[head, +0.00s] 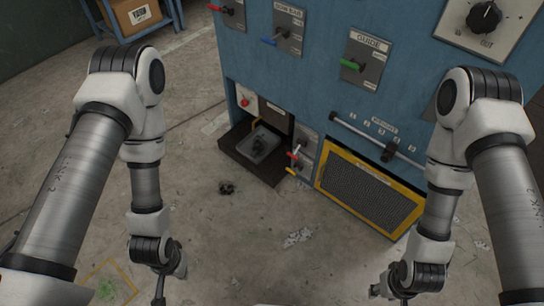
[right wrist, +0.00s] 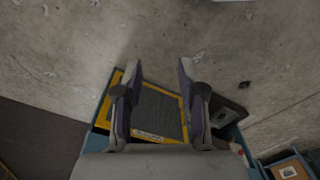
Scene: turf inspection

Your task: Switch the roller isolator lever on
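Several levers are on the blue cabinet front in the head view: a red-handled lever (head: 228,11), a blue-handled lever (head: 275,39), a green-handled lever (head: 352,65) and, lower down, a small panel with red (head: 293,156) and yellow (head: 292,170) handles. My right gripper (right wrist: 159,75) is open and empty in the right wrist view, well away from the levers. My left gripper (head: 168,284) is low at the left, only partly visible, away from the cabinet.
An open drawer (head: 236,153) juts from the cabinet's lower left. A yellow-framed grille (head: 367,190) is low at the right, under a slider bar (head: 378,139). A black knob (head: 484,17) is at top right. A dark object (head: 227,187) lies on the floor. Floor between my arms is mostly clear.

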